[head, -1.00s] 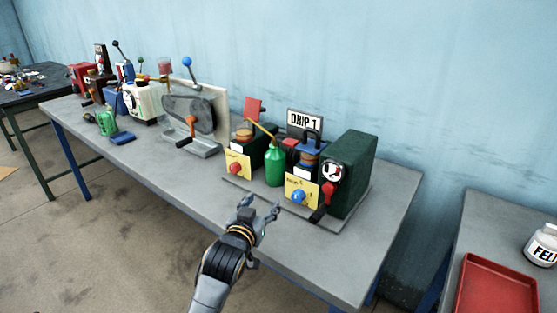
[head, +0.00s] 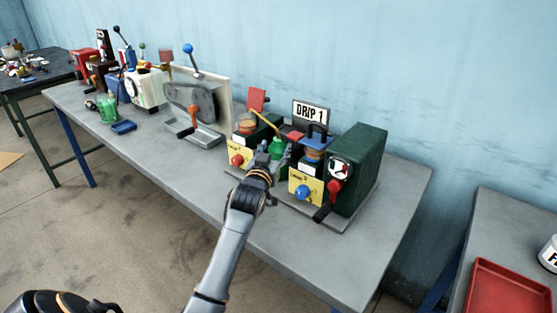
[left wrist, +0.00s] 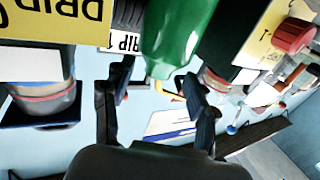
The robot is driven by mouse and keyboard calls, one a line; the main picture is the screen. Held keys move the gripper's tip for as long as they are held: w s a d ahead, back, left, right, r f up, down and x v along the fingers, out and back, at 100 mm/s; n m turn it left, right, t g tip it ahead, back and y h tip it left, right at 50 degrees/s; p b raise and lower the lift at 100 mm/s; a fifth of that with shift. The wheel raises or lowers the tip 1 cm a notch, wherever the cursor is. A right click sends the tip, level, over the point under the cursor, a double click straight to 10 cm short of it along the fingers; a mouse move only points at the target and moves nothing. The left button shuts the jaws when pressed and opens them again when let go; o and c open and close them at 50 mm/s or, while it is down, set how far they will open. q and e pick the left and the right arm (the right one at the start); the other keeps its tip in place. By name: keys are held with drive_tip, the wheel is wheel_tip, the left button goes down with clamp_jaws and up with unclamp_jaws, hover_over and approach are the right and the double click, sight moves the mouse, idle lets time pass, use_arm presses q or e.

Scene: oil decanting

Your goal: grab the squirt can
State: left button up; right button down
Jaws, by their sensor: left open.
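The green squirt can (head: 277,147) with its thin yellow spout stands between the two yellow-fronted units of the drip station. My left gripper (head: 270,160) is in front of it in the head view and hides its lower part. In the left wrist view the green can body (left wrist: 178,38) lies between and just beyond the fingertips. The left gripper (left wrist: 155,78) is open, its two fingers apart with nothing held. I cannot tell whether a finger touches the can. My right gripper is not in view.
The left unit's red knob (head: 237,160) and the right unit's blue knob (head: 303,192) flank the gripper. A dark green box (head: 360,165) and the DRIP 1 sign (head: 310,112) stand behind. Another green container (head: 107,109) is far left. The bench front (head: 285,245) is clear.

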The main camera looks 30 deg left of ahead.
sight(277, 145)
use_arm(q)
drive_tip(key=x, duration=0.4)
drive_tip(key=shift+w+a, duration=0.15)
drive_tip(key=shift+w, duration=0.05)
drive_tip(key=shift+c, duration=0.2)
clamp_jaws()
